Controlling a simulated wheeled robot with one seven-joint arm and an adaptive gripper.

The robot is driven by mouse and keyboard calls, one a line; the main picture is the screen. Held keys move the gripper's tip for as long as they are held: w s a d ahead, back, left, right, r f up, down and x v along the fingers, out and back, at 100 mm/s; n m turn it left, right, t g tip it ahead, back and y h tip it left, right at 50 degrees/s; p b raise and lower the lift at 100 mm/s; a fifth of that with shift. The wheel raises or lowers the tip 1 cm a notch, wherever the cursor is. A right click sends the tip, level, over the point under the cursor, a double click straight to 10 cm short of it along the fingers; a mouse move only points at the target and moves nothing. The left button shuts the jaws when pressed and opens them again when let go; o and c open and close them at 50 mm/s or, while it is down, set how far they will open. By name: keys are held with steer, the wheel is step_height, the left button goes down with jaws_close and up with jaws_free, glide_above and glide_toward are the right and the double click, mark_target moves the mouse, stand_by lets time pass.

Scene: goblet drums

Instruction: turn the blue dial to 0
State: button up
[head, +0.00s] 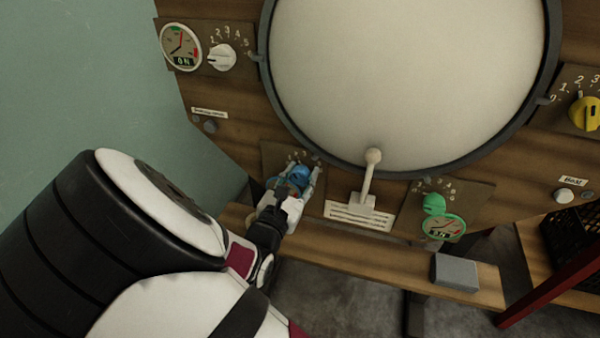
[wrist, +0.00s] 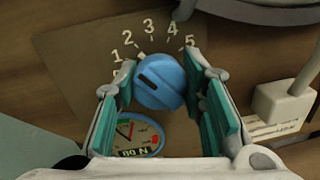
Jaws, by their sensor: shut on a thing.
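The blue dial (wrist: 160,82) is on a brown wood panel, with a scale that reads 1 to 5 around its upper side; the 0 end is partly hidden by the left finger. A dark slot and a pale mark sit on its upper left, the pale mark near the 2; I cannot tell its exact setting. My gripper (wrist: 165,95) is shut on the dial, one teal-padded finger on each side. In the head view, the dial (head: 299,174) shows between the fingers of my gripper (head: 292,188).
A blue-rimmed gauge (wrist: 138,137) lies just below the dial. A white lever (head: 370,178) stands to the right. Further off are a green dial (head: 434,204), a white dial (head: 222,57) and a yellow dial (head: 585,113). A large round drumhead (head: 410,80) bulges above.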

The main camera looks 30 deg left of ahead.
steer(key=n+p, duration=0.5)
steer(key=shift+r, duration=0.1)
steer(key=n+p, duration=0.2)
steer(key=n, duration=0.1)
steer(key=n+p, duration=0.1)
steer(key=n, duration=0.2)
steer(key=shift+a+t+y+p, duration=0.1)
steer(key=shift+t+y+p, duration=0.2)
steer(key=shift+y+p, duration=0.1)
steer(key=shift+n, duration=0.3)
steer(key=o, duration=1.2)
